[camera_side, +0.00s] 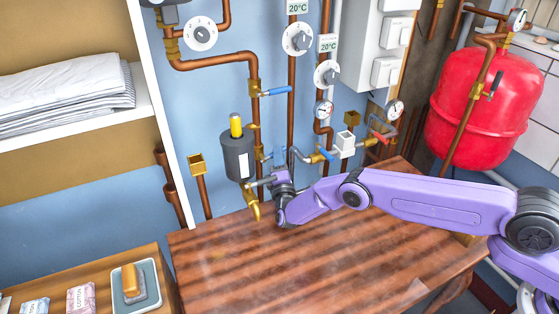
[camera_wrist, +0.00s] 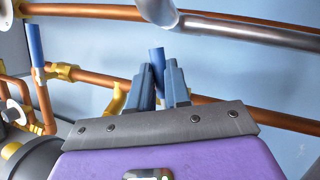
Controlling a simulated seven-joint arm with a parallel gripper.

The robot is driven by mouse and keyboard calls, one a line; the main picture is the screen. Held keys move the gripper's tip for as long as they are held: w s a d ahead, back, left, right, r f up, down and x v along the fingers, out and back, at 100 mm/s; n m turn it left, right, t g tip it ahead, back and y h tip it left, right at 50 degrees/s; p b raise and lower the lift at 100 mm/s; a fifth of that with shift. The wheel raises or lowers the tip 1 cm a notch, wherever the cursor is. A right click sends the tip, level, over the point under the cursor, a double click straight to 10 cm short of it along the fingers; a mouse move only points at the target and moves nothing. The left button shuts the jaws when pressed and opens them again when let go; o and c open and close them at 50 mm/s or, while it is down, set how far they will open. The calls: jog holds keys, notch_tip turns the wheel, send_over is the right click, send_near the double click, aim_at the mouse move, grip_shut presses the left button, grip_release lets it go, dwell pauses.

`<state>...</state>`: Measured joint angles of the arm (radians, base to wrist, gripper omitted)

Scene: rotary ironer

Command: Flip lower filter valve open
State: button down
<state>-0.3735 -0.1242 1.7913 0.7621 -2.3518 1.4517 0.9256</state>
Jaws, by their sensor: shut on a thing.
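My gripper (camera_side: 262,182) is beside the grey filter canister (camera_side: 238,157) in the side view, low near the copper pipe. In the wrist view my gripper (camera_wrist: 166,82) has its two blue-grey fingers closed around a blue lever (camera_wrist: 157,58), the lower filter valve handle, whose end sticks out past the fingertips. The gripper hides much of this valve in the side view. The upper valve's blue handle (camera_side: 275,91) sticks out sideways from the vertical pipe above; a separate blue lever (camera_wrist: 36,45) also shows at left in the wrist view.
A brass spout (camera_side: 255,208) hangs below the filter. Another valve with a blue handle (camera_side: 326,153), gauges and copper pipes stand close to the right. The wooden table (camera_side: 220,265) below is mostly clear. A red tank (camera_side: 485,110) is at right.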

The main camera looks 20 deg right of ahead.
jog(key=shift+a+r+n+t+y, duration=0.45)
jog(key=shift+n+y, duration=1.4)
jog(key=shift+n, duration=1.7)
jog(key=shift+a+r+n+t+y, duration=0.15)
jog(key=shift+a+r+n+y, duration=0.55)
jog(key=shift+n+y, duration=2.05)
jog(key=shift+a+r+n+t+y, duration=0.35)
jog(key=shift+a+n+y, duration=0.5)
jog(key=shift+n, duration=3.55)
jog(key=shift+y, duration=0.35)
jog(key=c, duration=1.1)
grip_release()
jog(key=shift+d, duration=0.1)
jog(key=shift+s, duration=0.1)
jog(key=v, duration=1.2)
jog(key=shift+r, duration=0.15)
